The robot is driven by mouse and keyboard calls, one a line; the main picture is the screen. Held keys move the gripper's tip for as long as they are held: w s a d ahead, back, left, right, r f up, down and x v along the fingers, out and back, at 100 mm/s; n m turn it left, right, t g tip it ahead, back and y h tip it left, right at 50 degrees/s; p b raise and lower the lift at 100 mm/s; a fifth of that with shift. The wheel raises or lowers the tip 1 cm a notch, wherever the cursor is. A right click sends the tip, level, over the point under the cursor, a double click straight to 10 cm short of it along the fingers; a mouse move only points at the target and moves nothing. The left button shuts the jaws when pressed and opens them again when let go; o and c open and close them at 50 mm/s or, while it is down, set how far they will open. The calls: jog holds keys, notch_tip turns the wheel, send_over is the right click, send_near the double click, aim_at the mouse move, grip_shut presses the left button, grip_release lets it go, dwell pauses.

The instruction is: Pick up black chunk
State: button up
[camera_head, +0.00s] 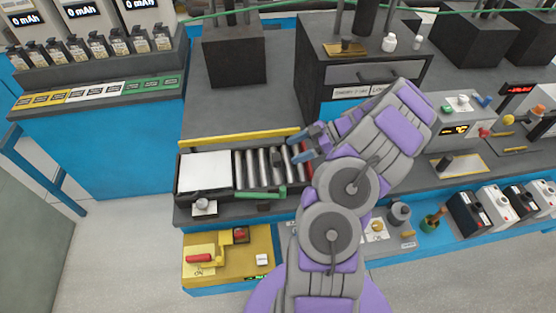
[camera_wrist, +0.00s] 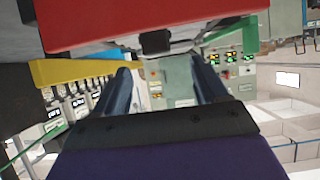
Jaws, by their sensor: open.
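A small black chunk (camera_head: 277,159) appears to sit on the grey rollers of the conveyor, left of my gripper. My gripper (camera_head: 298,146) is open at the conveyor's right end, by its red end piece, with nothing seen between the fingers. In the wrist view the two dark blue fingers (camera_wrist: 163,78) stand apart. A dark block (camera_wrist: 155,42) shows beyond them against a red surface; I cannot tell whether it is the same chunk.
The conveyor has a white plate (camera_head: 205,171) at its left, a yellow rail (camera_head: 238,138) behind and a green bar (camera_head: 262,194) in front. A dark cabinet (camera_head: 312,85) stands close behind my gripper. A yellow panel (camera_head: 228,253) lies in front.

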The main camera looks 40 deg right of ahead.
aim_at(278, 156)
jog(key=x, duration=0.2)
jog(key=shift+w+a, duration=0.1)
jog(key=shift+a, duration=0.4)
jog(key=shift+w+a+f+b, duration=0.6)
jog(key=shift+w+a+f, duration=0.5)
jog(key=shift+w+f, duration=0.15)
jog(key=shift+w+a+f, duration=0.1)
jog(key=shift+w+a, duration=0.05)
jog(key=shift+a, duration=0.15)
jog(key=shift+a, duration=0.1)
jog(key=shift+a, duration=0.1)
jog(key=shift+c, duration=1.3)
jog(key=c, duration=0.8)
